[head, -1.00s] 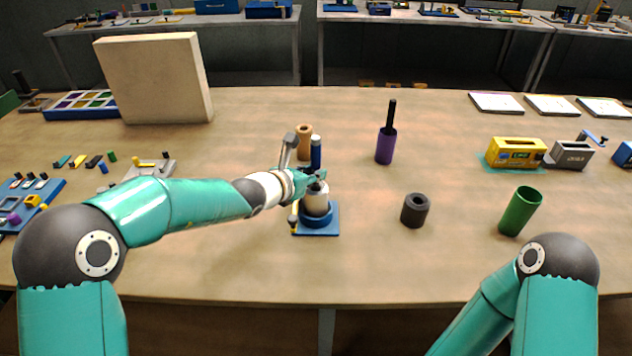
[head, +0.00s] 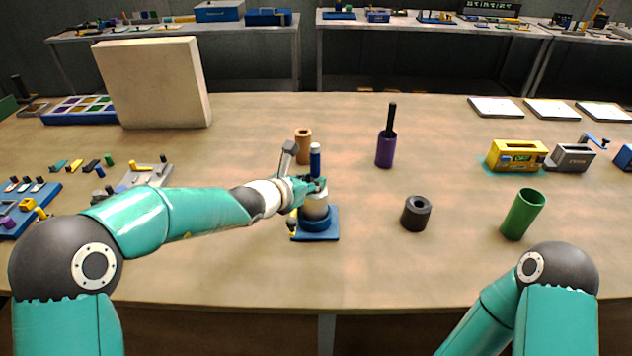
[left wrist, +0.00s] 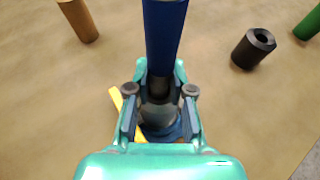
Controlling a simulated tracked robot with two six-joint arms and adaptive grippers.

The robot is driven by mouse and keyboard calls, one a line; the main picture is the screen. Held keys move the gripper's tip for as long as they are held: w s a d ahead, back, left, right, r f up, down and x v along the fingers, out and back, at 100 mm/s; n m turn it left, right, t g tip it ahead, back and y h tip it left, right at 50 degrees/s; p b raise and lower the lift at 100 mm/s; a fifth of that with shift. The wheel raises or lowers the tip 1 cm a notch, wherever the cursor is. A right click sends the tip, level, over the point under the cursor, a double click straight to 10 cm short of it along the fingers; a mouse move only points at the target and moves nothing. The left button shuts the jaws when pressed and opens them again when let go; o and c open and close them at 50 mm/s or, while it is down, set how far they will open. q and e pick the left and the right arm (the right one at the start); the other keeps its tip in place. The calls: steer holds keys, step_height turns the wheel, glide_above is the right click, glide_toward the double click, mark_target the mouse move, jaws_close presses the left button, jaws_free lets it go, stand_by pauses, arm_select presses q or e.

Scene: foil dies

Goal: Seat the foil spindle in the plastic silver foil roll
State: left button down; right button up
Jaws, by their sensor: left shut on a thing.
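The foil spindle is a blue rod (head: 315,160) with a dark grey lower part, held upright. In the left wrist view its blue part (left wrist: 164,35) runs down to the grey part between my fingers. My left gripper (head: 312,187) is shut on it, and the fingers also show in the left wrist view (left wrist: 160,100). Directly below stands the silver foil roll (head: 315,211), upright on a blue square base (head: 318,233). The gripper hides where the spindle's lower end meets the roll, so I cannot tell how deep it sits. My right gripper is not in view.
A brown tube (head: 303,146) stands just behind the spindle. A purple tube (head: 386,152) with a black rod, a black roll (head: 416,213) and a green tube (head: 523,214) stand to the right. A large beige block (head: 155,82) stands at back left. The front middle table is clear.

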arm_select(q)
steer(key=c, duration=1)
jaws_free()
steer(key=shift+c, duration=0.2)
steer(key=shift+r, duration=0.15)
steer(key=shift+r+p, duration=0.4)
steer(key=shift+p, duration=0.25)
steer(key=shift+r+p, duration=0.45)
steer(key=shift+p, duration=0.15)
steer(key=shift+s+a+r+b, duration=0.1)
steer(key=shift+s+a+b, duration=0.4)
steer(key=shift+s, duration=0.15)
steer(key=shift+s+a+r+b, duration=0.1)
steer(key=shift+s+a+b, duration=0.3)
steer(key=shift+s+b, duration=0.15)
glide_toward(312, 177)
steer(key=shift+v, duration=1.1)
